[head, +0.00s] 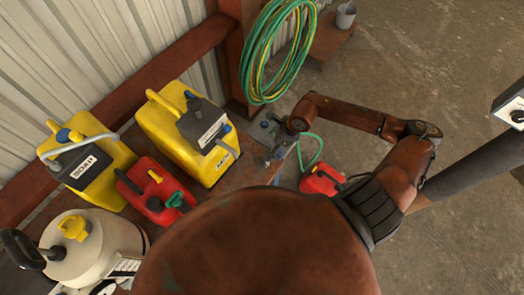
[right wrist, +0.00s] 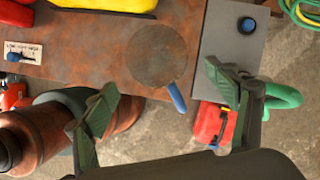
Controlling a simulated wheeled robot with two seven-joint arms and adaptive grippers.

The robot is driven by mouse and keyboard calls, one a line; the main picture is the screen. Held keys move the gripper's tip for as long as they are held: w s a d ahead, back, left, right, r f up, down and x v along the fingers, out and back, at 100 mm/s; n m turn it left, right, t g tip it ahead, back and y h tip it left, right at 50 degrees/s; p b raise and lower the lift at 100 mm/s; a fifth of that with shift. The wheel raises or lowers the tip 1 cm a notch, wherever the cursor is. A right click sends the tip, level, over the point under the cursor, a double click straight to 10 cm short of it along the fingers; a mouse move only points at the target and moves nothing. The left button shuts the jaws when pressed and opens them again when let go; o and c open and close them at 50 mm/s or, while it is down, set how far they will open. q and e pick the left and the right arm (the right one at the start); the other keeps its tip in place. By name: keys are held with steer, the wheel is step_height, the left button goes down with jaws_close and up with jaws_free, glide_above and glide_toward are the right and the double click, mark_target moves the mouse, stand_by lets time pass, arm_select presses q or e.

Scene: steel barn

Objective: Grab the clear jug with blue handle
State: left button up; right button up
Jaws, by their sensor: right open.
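The clear jug shows in the right wrist view as a round, see-through outline (right wrist: 157,55) on the rusty brown bench. Its blue handle (right wrist: 177,97) points toward me past the bench edge. My right gripper (right wrist: 160,92) is open, its two dark green fingers spread on either side of the handle, with nothing held. In the head view my right gripper (head: 273,153) is small, beside the bench's right end, and the jug is mostly hidden by my brown arm. My left gripper is not in view.
Yellow canisters (head: 185,135), a red can (head: 153,190) and a cream jug (head: 90,250) crowd the bench. A grey plate with a blue cap (right wrist: 247,24) lies right of the clear jug. Another red can (head: 322,180) is lower down. Green hose (head: 262,55) hangs behind.

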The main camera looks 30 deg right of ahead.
mark_target(265, 150)
steer(key=p+x, duration=0.2)
steer(key=x, duration=0.4)
steer(key=shift+f, duration=0.25)
steer(key=shift+s, duration=0.1)
steer(key=c, duration=1.7)
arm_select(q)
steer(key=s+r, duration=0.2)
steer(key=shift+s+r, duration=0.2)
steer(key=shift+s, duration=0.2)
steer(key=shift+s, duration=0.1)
arm_select(e)
steer(key=shift+r, duration=0.1)
